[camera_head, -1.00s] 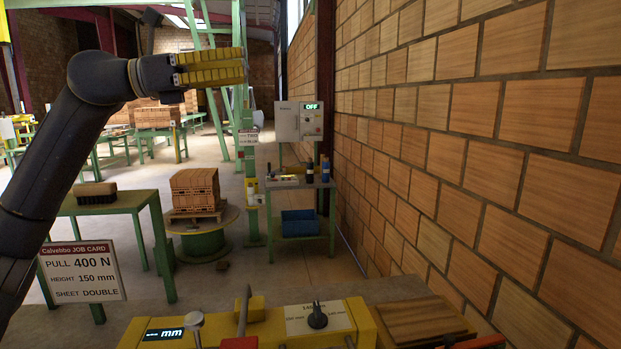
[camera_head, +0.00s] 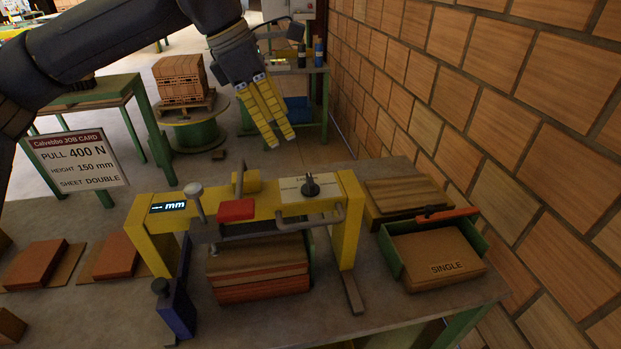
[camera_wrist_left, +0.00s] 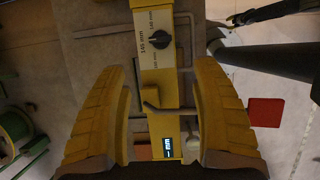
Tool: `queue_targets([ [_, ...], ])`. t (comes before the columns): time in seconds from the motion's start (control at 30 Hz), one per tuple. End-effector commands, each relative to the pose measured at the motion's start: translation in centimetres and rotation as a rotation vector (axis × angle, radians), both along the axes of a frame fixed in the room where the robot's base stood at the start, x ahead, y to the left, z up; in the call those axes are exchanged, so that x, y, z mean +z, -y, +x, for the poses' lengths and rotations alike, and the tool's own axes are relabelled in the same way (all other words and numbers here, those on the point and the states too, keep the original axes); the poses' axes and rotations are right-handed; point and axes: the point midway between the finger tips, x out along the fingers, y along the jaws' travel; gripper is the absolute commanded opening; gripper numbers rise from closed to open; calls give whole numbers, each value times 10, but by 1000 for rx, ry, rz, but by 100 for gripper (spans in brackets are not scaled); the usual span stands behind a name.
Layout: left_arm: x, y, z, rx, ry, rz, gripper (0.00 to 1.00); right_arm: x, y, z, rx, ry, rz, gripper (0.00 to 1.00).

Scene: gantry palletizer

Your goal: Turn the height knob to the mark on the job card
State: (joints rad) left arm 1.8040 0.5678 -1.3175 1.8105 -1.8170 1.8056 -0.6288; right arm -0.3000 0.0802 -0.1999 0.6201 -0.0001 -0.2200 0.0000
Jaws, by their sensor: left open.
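The height knob (camera_head: 311,185) is a small black knob on a pale scale plate atop the yellow frame (camera_head: 347,215). It also shows in the left wrist view (camera_wrist_left: 158,40), with mm marks around it; I cannot tell which mark it points to. The job card (camera_head: 78,160) reads pull 400 N, height 150 mm, sheet double.
A green tray (camera_head: 392,262) holds a card marked SINGLE. The brick wall (camera_head: 500,120) closes the right side.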

Motion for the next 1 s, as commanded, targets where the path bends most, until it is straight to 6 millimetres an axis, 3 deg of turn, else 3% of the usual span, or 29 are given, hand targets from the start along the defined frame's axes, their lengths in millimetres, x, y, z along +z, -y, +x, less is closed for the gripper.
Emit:
queue_targets([
  [0.6,-102,42,7,-2,-3,-3,65,0,0,0,0,0,0,34],
  [1.0,-139,57,11,0,-2,-3,65,0,0,0,0,0,0,34],
])
